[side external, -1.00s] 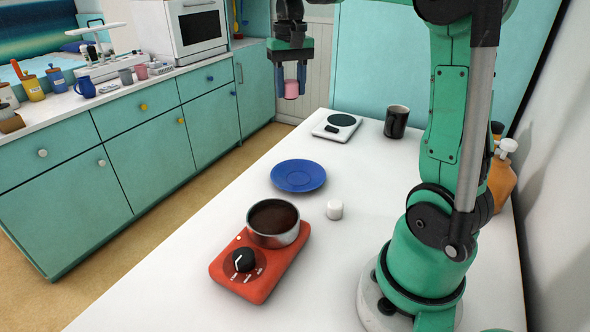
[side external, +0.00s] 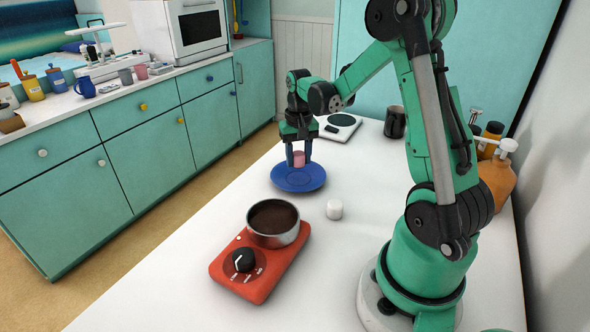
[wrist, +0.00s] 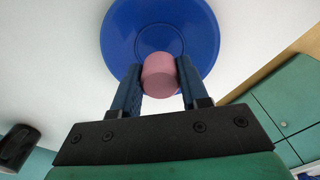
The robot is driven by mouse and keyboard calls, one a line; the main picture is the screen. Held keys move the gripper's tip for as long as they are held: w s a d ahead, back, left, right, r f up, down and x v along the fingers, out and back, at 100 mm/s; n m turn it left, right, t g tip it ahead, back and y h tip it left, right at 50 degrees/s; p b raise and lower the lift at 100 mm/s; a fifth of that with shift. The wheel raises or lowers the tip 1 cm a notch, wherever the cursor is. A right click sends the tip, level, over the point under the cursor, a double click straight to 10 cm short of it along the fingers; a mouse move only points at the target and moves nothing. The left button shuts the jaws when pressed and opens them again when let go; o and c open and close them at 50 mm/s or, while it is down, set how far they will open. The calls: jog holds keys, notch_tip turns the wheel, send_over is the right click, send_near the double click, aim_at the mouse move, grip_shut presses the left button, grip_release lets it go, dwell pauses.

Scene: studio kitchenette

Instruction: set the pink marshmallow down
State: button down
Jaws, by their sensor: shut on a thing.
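The pink marshmallow (side external: 299,159) is held between the blue fingers of my gripper (side external: 299,162), which is shut on it. It sits over the blue plate (side external: 298,183) in the side view, close to the plate's surface; I cannot tell whether it touches. In the wrist view the pink marshmallow (wrist: 159,75) is between the fingertips of my gripper (wrist: 160,80), with the blue plate (wrist: 120,30) behind it.
A white marshmallow (side external: 334,209) stands on the white table (side external: 360,180) right of the plate. A dark-filled pot (side external: 273,237) sits on a red burner (side external: 238,282) nearer the camera. A scale (side external: 340,133) and a black mug (side external: 395,121) are farther back.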

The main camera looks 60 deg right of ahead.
aim_at(298, 167)
jog(key=shift+f, duration=1.65)
jog(key=shift+f, duration=0.1)
jog(key=shift+c, duration=2.2)
grip_release()
notch_tip(298, 167, up, 12)
jog(key=s+a+n+t, duration=0.2)
jog(key=a+n+t, duration=0.5)
jog(key=a, duration=1.2)
jog(key=shift+s+a+r+n, duration=0.4)
jog(key=shift+n, duration=0.6)
